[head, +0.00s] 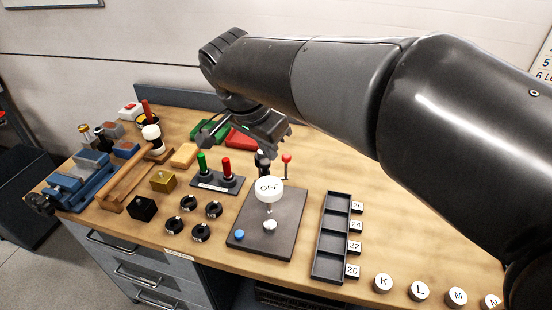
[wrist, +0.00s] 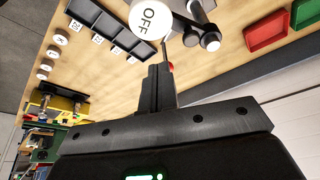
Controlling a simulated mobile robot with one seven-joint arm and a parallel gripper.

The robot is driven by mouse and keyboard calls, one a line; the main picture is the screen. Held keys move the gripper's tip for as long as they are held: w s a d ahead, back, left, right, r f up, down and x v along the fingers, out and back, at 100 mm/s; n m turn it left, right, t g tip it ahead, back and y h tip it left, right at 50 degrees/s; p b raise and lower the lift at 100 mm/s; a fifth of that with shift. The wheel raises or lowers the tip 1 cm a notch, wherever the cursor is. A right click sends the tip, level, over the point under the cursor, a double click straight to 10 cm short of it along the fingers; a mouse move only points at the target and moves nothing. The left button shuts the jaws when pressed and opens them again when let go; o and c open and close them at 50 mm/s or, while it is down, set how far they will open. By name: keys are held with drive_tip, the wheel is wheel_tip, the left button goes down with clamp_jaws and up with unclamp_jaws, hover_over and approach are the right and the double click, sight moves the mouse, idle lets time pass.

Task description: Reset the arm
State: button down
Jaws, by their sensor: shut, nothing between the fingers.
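My arm reaches in from the right of the head view, over the back of the wooden bench (head: 190,235). My gripper (wrist: 160,72) is shut and empty; its two dark fingers lie together in the wrist view. In the head view it is above the bench, behind the round white OFF sign (head: 269,187). The sign stands on a dark plate (head: 285,226) with a blue button (head: 239,235). In the wrist view the OFF sign (wrist: 153,20) is just beyond the fingertips; I cannot tell the exact gap.
A stand holds green and red handles (head: 227,168). A black compartment tray (head: 317,262) with number tags and round letter discs (head: 383,284) lie at the right front. Green (head: 205,130) and red (head: 241,138) trays are behind. Blue fixtures (head: 75,185) fill the left.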

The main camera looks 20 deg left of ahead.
drive_tip(key=shift+s+a+r, duration=0.1)
drive_tip(key=shift+s+r, duration=0.05)
drive_tip(key=shift+r, duration=0.45)
drive_tip(key=s+d+f+n, duration=0.1)
drive_tip(key=s+d+n, duration=0.15)
drive_tip(key=d, duration=1.55)
drive_tip(key=s+d+f+n+t+y, duration=0.1)
drive_tip(key=s+d+f, duration=0.2)
drive_tip(key=d, duration=0.3)
drive_tip(key=s+d+f+n+t, duration=0.1)
drive_tip(key=s+d+f, duration=0.2)
drive_tip(key=s+d, duration=0.2)
drive_tip(key=shift+d+n+y, duration=0.35)
drive_tip(key=shift+d+y, duration=0.05)
drive_tip(key=c, duration=2.2)
unclamp_jaws()
drive_tip(key=shift+s, duration=0.1)
